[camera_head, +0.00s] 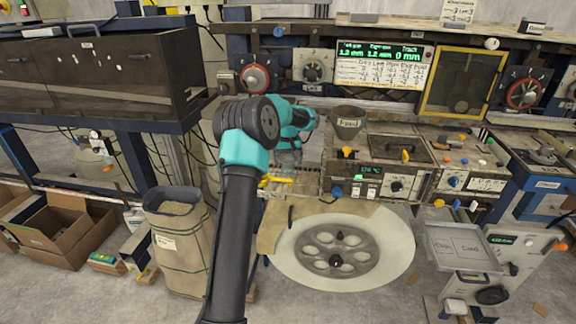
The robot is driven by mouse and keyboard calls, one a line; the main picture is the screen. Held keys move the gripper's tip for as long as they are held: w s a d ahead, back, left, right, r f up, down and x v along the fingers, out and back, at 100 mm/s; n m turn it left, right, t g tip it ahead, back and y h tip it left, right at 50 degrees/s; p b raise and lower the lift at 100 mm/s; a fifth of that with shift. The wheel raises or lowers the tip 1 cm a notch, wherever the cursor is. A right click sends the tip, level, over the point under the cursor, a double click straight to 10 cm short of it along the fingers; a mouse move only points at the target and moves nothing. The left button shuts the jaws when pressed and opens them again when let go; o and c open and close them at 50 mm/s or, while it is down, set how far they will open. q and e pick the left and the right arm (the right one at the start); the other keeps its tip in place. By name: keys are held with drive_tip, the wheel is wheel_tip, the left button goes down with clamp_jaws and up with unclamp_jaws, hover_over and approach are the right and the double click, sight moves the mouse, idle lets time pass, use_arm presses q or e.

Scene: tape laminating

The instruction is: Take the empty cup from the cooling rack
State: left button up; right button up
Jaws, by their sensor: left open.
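My left arm rises from the bottom of the head view and bends over at its teal elbow. My left gripper (288,158) points down behind that elbow, over the far side of the bench. It is open; its fingertips are small and partly covered by my arm. A wire rack (297,181), apparently the cooling rack, lies just below the gripper. I cannot make out an empty cup on it; the arm hides part of that area. A dark round container with a label (348,122) stands to the right of the gripper, apart from it. My right gripper is not in view.
A large pale disc with a grey holed hub (343,245) is in front of the rack. A machine with a green display (369,171) stands right of the rack. A sack (181,240) stands on the floor at left.

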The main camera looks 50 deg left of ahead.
use_arm(q)
drive_tip(key=c, duration=0.6)
drive_tip(key=shift+c, duration=0.2)
drive_tip(key=shift+r, duration=1.7)
drive_tip(key=shift+s+d+r, duration=0.1)
drive_tip(key=shift+d+r, duration=0.05)
drive_tip(key=s+d+r, duration=0.1)
drive_tip(key=s+d, duration=0.9)
drive_tip(key=d, duration=0.1)
drive_tip(key=shift+s+d+r, duration=0.15)
drive_tip(key=shift+d, duration=0.2)
